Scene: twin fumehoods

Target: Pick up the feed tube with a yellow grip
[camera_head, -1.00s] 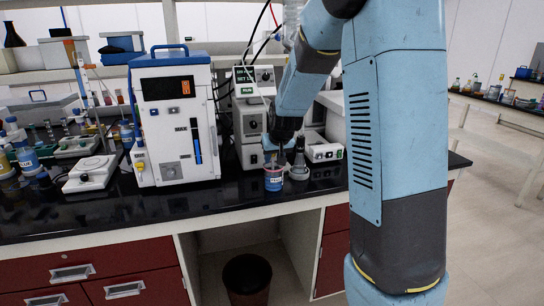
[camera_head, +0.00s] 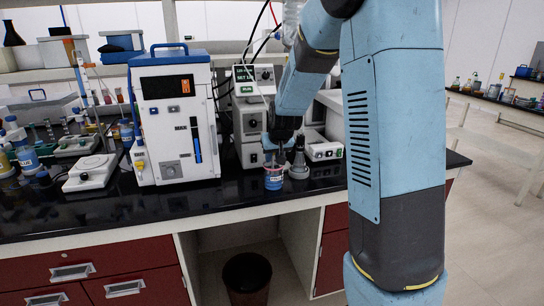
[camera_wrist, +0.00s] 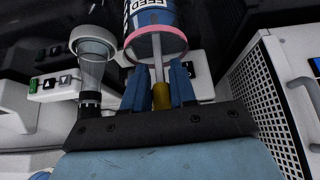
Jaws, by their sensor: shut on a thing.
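The feed tube is a thin grey rod (camera_wrist: 158,68) with a yellow grip (camera_wrist: 161,97) in the wrist view. My gripper (camera_wrist: 158,92) is shut on the yellow grip, with one blue finger on each side. The rod runs from the grip to the pink-rimmed mouth of a blue bottle (camera_wrist: 153,17) labelled FEED. How far it reaches inside is hidden. In the head view the bottle (camera_head: 273,181) stands upright near the bench's front edge, with my gripper (camera_head: 281,156) just above it. The tube is too small to make out there.
A clear vessel (camera_wrist: 93,66) with a grey ring stands close beside my gripper; the head view shows it right of the bottle (camera_head: 299,165). A white instrument (camera_head: 177,118) stands to the left and a grey device (camera_head: 250,118) behind. The black bench front (camera_head: 120,215) is clear.

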